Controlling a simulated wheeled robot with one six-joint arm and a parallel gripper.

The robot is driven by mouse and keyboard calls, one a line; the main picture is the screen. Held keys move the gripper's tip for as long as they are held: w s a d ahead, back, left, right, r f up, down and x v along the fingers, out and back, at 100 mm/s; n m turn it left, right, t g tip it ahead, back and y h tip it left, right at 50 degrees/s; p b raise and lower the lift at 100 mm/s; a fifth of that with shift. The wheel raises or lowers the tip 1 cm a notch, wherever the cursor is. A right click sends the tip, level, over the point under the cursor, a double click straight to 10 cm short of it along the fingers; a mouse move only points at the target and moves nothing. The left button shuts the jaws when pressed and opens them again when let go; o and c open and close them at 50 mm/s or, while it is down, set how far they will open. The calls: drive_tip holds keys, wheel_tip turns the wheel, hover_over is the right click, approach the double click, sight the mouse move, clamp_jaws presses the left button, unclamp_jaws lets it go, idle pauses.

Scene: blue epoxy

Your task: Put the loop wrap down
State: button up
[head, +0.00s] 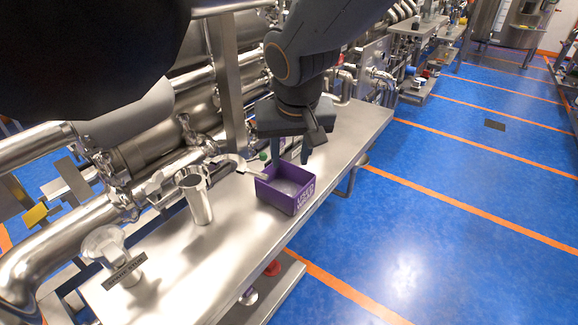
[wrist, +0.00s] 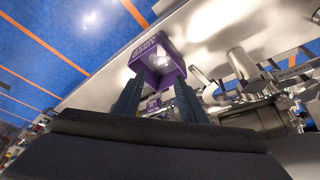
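My gripper (head: 290,158) points down just behind the purple open box (head: 270,195), with its two fingers apart. In the wrist view the fingers (wrist: 158,100) also stand apart, and the same box (wrist: 150,60) shows beyond them. A small purple and pale piece (wrist: 153,103) shows between the fingers; it may be the loop wrap, but it is too small to be sure. I cannot tell whether the fingers touch it. The box has a white-lettered label on its front and a grey inside.
The box stands on a steel bench (head: 245,235). Steel pipes line the back. The bench is clear at the front left and to the right of the box.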

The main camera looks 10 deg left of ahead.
drive_tip(key=shift+v, duration=1.25)
drive_tip(key=d+f+m+g+h, duration=0.1)
drive_tip(key=d+f, duration=0.2)
drive_tip(key=d, duration=0.6)
drive_tip(key=d+f+m+g+h, duration=0.1)
drive_tip(key=d+f, duration=0.2)
drive_tip(key=d, duration=0.6)
drive_tip(key=s+d+f+m, duration=0.1)
drive_tip(key=s+d+f, duration=0.1)
drive_tip(key=d, duration=0.4)
drive_tip(key=s+d+f+m+g, duration=0.1)
drive_tip(key=s+d+f, duration=0.2)
drive_tip(key=s+d, duration=0.2)
drive_tip(key=shift+d, duration=1.05)
